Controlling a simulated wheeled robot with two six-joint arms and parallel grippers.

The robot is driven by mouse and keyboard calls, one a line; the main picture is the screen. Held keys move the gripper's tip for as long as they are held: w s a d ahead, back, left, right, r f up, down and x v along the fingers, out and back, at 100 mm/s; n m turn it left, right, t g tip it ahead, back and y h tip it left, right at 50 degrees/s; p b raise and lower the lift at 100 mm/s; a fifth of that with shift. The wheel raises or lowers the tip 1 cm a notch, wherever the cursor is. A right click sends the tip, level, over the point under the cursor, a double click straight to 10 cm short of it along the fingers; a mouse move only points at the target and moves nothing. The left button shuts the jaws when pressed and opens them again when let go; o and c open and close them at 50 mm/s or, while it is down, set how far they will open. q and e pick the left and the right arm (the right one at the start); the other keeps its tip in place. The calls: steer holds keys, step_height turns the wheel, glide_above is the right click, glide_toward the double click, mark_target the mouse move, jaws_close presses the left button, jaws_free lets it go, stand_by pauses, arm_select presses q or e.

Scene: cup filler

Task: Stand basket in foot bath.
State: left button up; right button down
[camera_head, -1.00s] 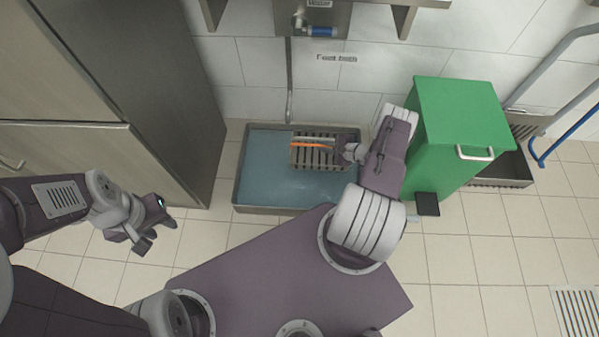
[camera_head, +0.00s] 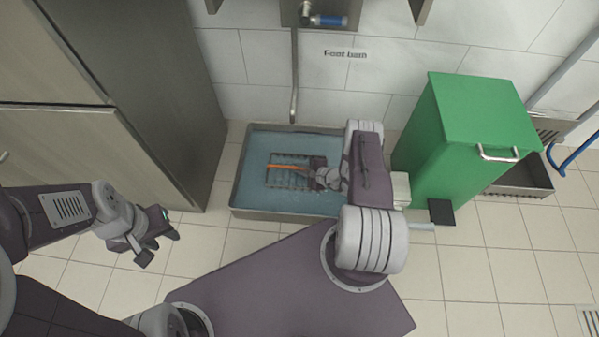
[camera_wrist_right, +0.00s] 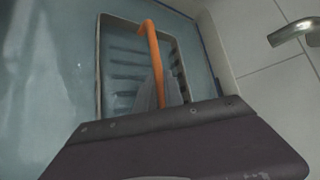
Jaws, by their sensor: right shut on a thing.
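The foot bath (camera_head: 240,196) is a shallow steel tray of blue liquid on the floor against the tiled wall. The slotted metal basket (camera_head: 285,158) with an orange handle (camera_head: 287,167) is inside the bath's outline, with liquid showing within its walls. In the right wrist view the basket (camera_wrist_right: 101,75) and its orange handle (camera_wrist_right: 152,50) lie just ahead of the gripper.
A green bin (camera_head: 460,140) stands right of the bath. A metal tray (camera_head: 525,180) lies beyond it. A steel cabinet (camera_head: 150,90) stands at the left. A pipe (camera_head: 294,80) comes down the wall behind the bath. Tiled floor is open at the lower right.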

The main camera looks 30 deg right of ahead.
steer(key=c, duration=1.5)
jaws_free()
steer(key=shift+o, duration=0.2)
